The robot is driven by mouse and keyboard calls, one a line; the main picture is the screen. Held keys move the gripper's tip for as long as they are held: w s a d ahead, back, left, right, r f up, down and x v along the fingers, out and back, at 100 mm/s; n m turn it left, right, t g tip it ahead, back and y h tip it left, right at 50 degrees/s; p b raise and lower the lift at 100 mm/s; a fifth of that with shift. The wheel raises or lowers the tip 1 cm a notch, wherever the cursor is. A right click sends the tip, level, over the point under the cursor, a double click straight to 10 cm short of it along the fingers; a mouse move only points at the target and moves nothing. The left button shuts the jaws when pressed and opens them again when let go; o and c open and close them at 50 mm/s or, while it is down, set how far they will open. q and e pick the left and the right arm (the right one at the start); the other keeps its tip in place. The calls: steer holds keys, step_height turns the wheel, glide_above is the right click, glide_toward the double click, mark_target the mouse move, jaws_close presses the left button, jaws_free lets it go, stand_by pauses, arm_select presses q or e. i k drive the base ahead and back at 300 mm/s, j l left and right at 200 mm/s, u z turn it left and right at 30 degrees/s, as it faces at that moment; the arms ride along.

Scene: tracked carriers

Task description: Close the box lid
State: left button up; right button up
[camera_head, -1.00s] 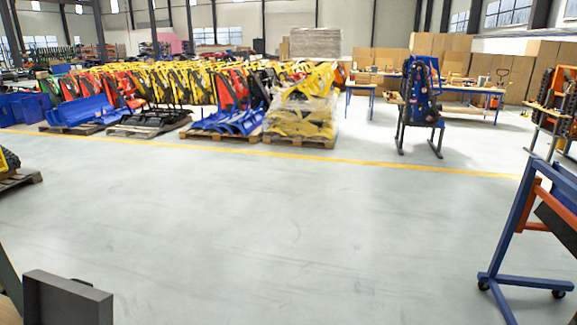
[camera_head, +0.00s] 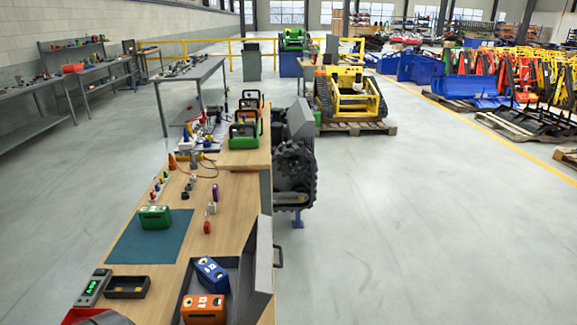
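A dark grey box (camera_head: 233,264) sits on the wooden bench at the bottom centre, cut off by the frame's lower edge. Its lid (camera_head: 262,270) stands open, raised along the right side, with a handle (camera_head: 279,257) on its outer side. Inside the box lie a blue block-like case (camera_head: 212,274) and an orange one (camera_head: 204,309), both with white markings.
The wooden bench (camera_head: 228,190) holds a teal mat (camera_head: 148,238) with a green case (camera_head: 155,217), a small black tray (camera_head: 128,287) and a device with a green display (camera_head: 93,287). A tracked machine (camera_head: 295,170) stands behind the lid.

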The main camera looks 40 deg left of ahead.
mark_target(261, 271)
steer(key=i+l+u, duration=0.15)
steer(key=u, duration=0.3)
steer(key=i+l+u, duration=0.2)
steer(key=u, duration=0.3)
steer(key=l+u, duration=0.45)
steer(key=i+l+u, duration=0.15)
steer(key=u, duration=0.3)
steer(key=i+l+u, duration=0.1)
steer(key=l+u, duration=1.1)
steer(key=i+j+u, duration=0.2)
steer(key=l, duration=0.05)
